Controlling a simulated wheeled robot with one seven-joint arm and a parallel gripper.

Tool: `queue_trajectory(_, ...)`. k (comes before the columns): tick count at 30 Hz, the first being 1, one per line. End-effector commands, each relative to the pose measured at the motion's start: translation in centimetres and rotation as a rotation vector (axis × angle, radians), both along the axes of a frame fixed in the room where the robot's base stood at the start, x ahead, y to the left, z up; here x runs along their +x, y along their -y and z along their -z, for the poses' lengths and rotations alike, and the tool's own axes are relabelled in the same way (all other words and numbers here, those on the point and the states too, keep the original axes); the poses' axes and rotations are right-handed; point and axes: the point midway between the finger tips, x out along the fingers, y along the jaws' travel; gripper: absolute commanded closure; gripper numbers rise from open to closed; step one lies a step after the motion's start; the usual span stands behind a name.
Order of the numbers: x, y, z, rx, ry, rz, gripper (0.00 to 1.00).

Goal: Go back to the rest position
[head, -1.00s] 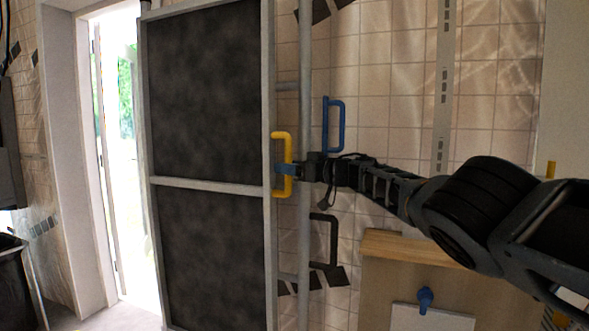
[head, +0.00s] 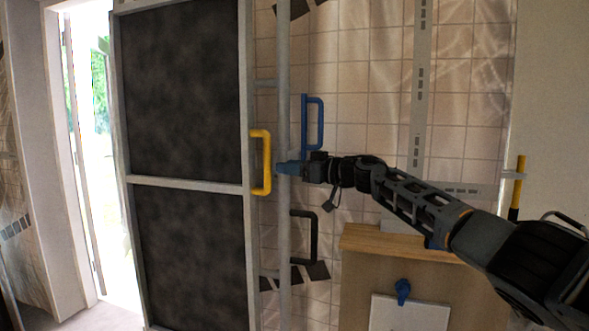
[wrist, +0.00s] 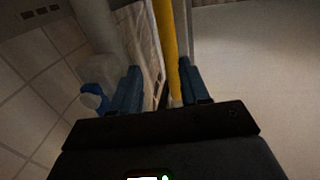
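The dark panel (head: 183,90) in a grey frame stands upright at the left in the head view. A yellow handle (head: 267,160) is fixed on its right edge. My gripper (head: 280,169) has blue fingers and is just right of the handle, with a small gap showing in the head view. In the wrist view my gripper (wrist: 160,88) has its fingers apart. The yellow handle (wrist: 168,45) runs through the view between the finger lines; how far beyond the tips it lies is hard to tell.
A blue handle (head: 321,125) and a black handle (head: 314,238) are near the grey vertical pole (head: 284,215). A wooden cabinet (head: 355,265) with a blue knob (head: 403,291) stands below my arm. A bright doorway (head: 105,150) is at the left.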

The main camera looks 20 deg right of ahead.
Motion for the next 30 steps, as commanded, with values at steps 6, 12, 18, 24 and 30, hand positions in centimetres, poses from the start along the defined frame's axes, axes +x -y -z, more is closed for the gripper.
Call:
queue_trajectory(6, -0.9, 0.6, 0.1, 0.0, -0.001, -0.002, 0.55)
queue_trajectory(12, -0.9, 0.6, 0.0, 0.0, -0.001, -0.003, 0.55)
queue_trajectory(18, -0.9, 0.5, 0.0, 0.001, -0.001, -0.004, 0.55)
queue_trajectory(24, -1.4, -1.1, 1.5, 0.027, 0.006, -0.024, 0.55)
queue_trajectory(30, -4.2, -7.2, 6.8, 0.145, 0.049, -0.083, 0.55)
